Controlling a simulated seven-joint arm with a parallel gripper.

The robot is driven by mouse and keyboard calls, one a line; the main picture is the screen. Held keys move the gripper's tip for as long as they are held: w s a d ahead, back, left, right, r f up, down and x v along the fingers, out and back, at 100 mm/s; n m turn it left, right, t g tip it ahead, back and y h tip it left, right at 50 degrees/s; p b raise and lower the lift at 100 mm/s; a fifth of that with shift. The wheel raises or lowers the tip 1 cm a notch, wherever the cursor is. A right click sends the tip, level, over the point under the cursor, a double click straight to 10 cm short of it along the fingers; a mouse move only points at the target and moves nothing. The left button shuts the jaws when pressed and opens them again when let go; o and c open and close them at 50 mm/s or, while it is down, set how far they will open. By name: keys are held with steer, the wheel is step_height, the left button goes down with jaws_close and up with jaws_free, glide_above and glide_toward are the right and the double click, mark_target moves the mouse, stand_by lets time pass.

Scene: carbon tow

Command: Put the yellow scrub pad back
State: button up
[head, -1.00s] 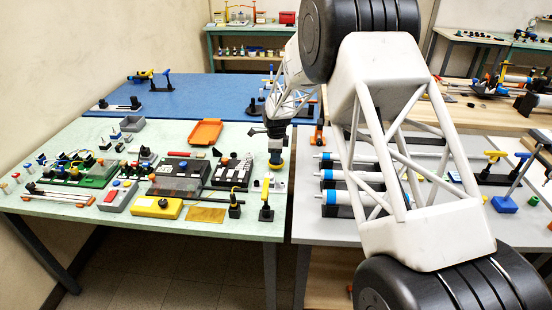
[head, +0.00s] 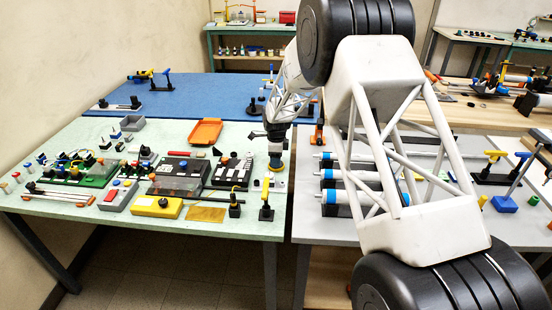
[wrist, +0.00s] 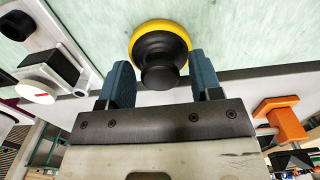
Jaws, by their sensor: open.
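The yellow scrub pad (wrist: 183,39) is a yellow disc with a black round body and a black knob, at the top middle of the wrist view. It appears to rest on the pale green table top. It also shows as a small yellow patch under my wrist in the head view (head: 276,168). My gripper (wrist: 158,62) is open. Its two blue-grey fingers stand on either side of the black knob, with visible gaps. In the head view my gripper (head: 276,158) is above the right edge of the green table, partly hidden and small.
A black panel with a white round cap (wrist: 36,90) lies left of my fingers. An orange clamp-like part (wrist: 281,118) is at the right. An orange tray (head: 206,131), a yellow box (head: 157,207) and several devices crowd the green table (head: 250,222). A grey table adjoins it.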

steer(key=shift+r, duration=0.1)
step_height(320, 180, up, 12)
stand_by(0.8)
steer(key=shift+r, duration=0.1)
stand_by(0.6)
steer(key=s+d+r+n+t, duration=0.1)
steer(key=s+d+r+n, duration=0.3)
steer(key=s+d+r, duration=0.65)
steer(key=s+d+r+n, duration=0.4)
steer(key=s+d+r, duration=0.35)
steer(key=s, duration=0.65)
steer(key=s+d+n, duration=0.3)
steer(key=s, duration=0.8)
steer(key=s+d+f+n+t, duration=0.1)
steer(key=s+d+n, duration=0.2)
steer(key=s, duration=0.8)
steer(key=s+d+n, duration=0.3)
steer(key=s, duration=0.8)
steer(key=shift+f+n+t, duration=0.3)
steer(key=shift+n, duration=0.1)
